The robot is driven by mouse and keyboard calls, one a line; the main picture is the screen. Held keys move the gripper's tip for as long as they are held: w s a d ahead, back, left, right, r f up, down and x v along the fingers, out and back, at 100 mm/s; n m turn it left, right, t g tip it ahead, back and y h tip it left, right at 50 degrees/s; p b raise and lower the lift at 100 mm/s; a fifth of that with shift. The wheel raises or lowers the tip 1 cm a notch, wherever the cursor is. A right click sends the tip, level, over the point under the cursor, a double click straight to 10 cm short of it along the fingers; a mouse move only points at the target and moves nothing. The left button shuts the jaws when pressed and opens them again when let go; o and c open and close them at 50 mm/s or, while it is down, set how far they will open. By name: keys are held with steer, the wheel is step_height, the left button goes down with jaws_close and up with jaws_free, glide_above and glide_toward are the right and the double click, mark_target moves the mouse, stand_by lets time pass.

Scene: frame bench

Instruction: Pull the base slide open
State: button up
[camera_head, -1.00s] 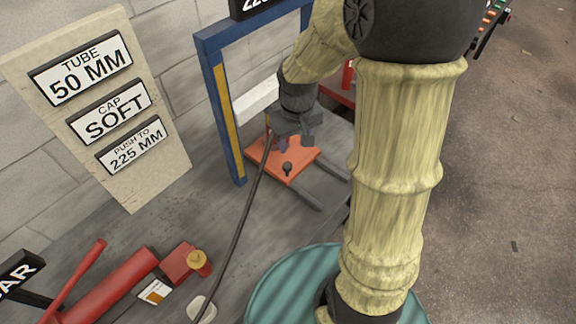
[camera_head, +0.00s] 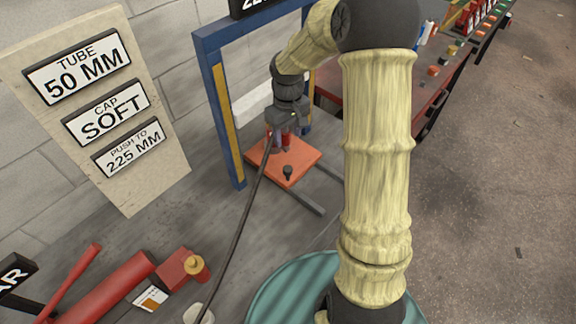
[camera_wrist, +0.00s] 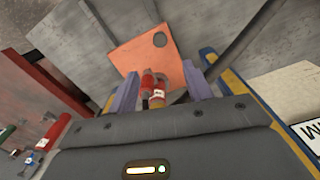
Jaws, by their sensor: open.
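The base slide is an orange plate (camera_head: 308,158) on grey rails (camera_head: 310,205), low inside a blue and yellow frame (camera_head: 212,55). A dark knob (camera_head: 288,172) stands near its front edge. In the wrist view the plate (camera_wrist: 150,55) shows a dark round spot. My gripper (camera_head: 287,135) hangs over the back part of the plate, pointing down, apart from the knob. In the wrist view its two purple-grey fingers (camera_wrist: 161,88) are spread, with red cylindrical parts (camera_wrist: 148,82) seen between them. I cannot tell whether the fingers touch these parts.
A sign board (camera_head: 150,190) stands at left. A red cylinder with a handle (camera_head: 112,288) lies front left. A dark cable (camera_head: 240,230) runs across in front of the frame. A teal round top (camera_head: 285,295) is in the foreground. A red bench (camera_head: 425,90) with small parts stands at right.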

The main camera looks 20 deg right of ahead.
mark_target(288, 169)
step_height(288, 169, down, 14)
steer(key=shift+w+f+p, duration=0.15)
steer(key=shift+f+p, duration=0.05)
steer(key=shift+p, duration=0.1)
steer(key=shift+d+f, duration=0.15)
steer(key=shift+f, duration=0.2)
steer(key=shift+a, duration=0.2)
steer(key=shift+c, duration=0.7)
steer(key=shift+s, duration=0.2)
jaws_close()
